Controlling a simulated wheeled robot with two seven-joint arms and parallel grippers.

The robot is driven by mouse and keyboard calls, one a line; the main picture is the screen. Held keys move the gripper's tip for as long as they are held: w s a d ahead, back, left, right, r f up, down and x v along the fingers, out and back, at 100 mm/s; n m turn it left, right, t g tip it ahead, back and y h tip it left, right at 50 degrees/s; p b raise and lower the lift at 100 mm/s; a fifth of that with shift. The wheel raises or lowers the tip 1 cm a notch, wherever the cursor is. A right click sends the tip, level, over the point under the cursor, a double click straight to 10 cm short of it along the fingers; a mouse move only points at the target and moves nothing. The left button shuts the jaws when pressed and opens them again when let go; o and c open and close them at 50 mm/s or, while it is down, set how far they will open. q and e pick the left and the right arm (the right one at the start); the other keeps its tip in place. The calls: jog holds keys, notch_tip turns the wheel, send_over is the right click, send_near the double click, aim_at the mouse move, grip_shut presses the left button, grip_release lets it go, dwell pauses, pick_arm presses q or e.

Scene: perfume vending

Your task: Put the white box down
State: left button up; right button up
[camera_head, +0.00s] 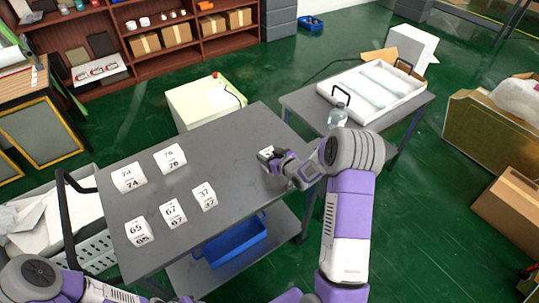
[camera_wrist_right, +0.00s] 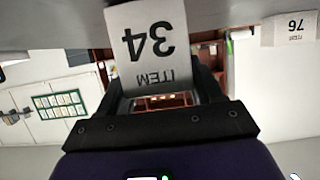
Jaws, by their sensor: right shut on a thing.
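A white box marked "ITEM 34" (camera_wrist_right: 150,45) is between the fingers of my right gripper (camera_head: 273,160). The right wrist view shows it upside down, with a finger on each side. In the head view the white box (camera_head: 265,152) is at the right part of the grey table (camera_head: 225,145), partly hidden by the gripper. I cannot tell whether its base touches the tabletop. My left arm shows at the lower left of the head view, but its gripper is out of view.
Several white numbered boxes stand on the table's left half, including one marked 76 (camera_head: 170,158) and one marked 37 (camera_head: 204,196). The table's middle is clear. A side table (camera_head: 408,108) at the right holds a white tray (camera_head: 372,88) and a clear bottle (camera_head: 338,116).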

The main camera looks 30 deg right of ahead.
jog(key=shift+f, duration=0.2)
jog(key=o, duration=1.1)
jog(key=shift+c, duration=0.2)
jog(key=shift+r, duration=0.1)
jog(key=shift+r, duration=0.2)
jog(key=p+v, duration=0.1)
jog(key=v, duration=1.1)
